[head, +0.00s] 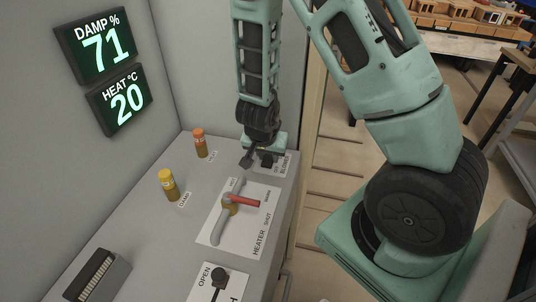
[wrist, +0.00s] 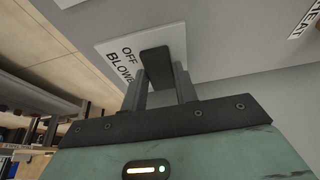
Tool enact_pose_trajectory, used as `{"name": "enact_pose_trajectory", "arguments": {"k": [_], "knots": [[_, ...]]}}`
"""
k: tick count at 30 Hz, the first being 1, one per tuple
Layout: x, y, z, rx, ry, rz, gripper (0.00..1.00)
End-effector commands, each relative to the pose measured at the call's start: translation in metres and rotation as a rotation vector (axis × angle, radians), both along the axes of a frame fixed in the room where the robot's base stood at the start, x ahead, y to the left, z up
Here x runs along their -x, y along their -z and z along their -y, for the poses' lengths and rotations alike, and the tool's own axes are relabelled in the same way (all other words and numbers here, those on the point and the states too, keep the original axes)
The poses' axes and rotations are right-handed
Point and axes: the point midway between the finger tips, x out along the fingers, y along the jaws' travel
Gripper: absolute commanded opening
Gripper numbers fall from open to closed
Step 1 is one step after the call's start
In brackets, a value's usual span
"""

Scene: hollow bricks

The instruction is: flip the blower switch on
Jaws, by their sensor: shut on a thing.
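The blower switch is a black lever on a white plate at the far right end of the grey panel. Its lever (wrist: 157,66) shows in the wrist view between my two fingers, beside the words OFF and BLOWER on the plate (wrist: 112,50). My gripper (wrist: 159,86) is shut on the lever. In the head view my gripper (head: 249,156) is low over the panel at the blower plate (head: 284,169), and it partly hides the switch. Whether the lever stands at off or on cannot be told.
A heater valve with a red-tipped handle (head: 244,200) lies just in front of my gripper. A black knob lever (head: 219,278) is nearer. Wall displays (head: 96,44) read damp 71 and heat 20.

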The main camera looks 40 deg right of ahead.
Motion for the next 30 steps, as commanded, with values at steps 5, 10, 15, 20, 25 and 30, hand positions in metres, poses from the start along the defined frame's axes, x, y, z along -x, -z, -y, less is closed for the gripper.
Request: {"name": "enact_pose_trajectory", "arguments": {"k": [5,10,15,20,25,30], "knots": [[-0.0014,-0.0072,0.0025,-0.056,0.002,-0.040,0.06],[-0.0029,-0.0087,0.0050,-0.145,0.003,-0.100,0.06],[-0.0047,-0.0077,0.0068,-0.233,0.001,-0.157,0.06],[-0.0060,-0.0050,0.0081,-0.286,0.000,-0.191,0.06],[-0.0055,-0.0022,0.0078,-0.301,-0.001,-0.203,0.06],[-0.0056,-0.0019,0.0078,-0.300,-0.001,-0.202,0.06]]}}
